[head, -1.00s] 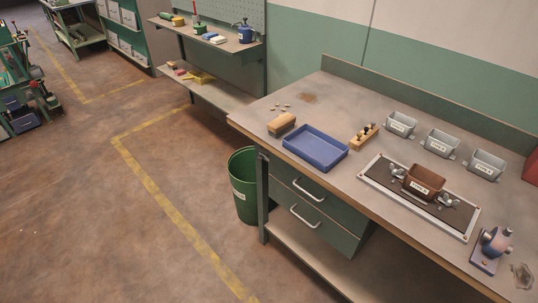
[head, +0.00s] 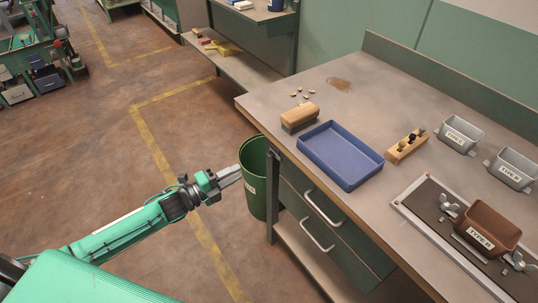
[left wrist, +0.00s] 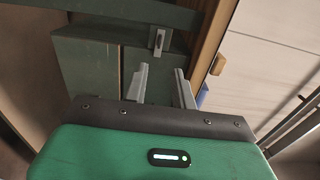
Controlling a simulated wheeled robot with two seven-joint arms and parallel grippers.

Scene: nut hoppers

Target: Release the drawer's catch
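The green drawer unit under the bench shows its upper drawer (head: 310,205) and lower drawer (head: 305,232), both looking shut, each with a pale bar handle. A small grey metal catch (left wrist: 158,40) shows in the left wrist view, on green metal near the bench edge; in the head view a small dark fitting (head: 275,154) by the bench leg may be the same part. My left gripper (head: 234,174) is left of the bench beside the green bin. In the left wrist view its fingers (left wrist: 160,75) are apart and empty, with the catch ahead of the gap. My right gripper is out of view.
The green bin (head: 254,192) stands close to my left fingers and the bench leg. On the bench (head: 350,100) are a blue tray (head: 343,182), a wooden-backed brush (head: 298,116), a wooden rack (head: 406,147) and a brown hopper (head: 488,226). The floor at left is open.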

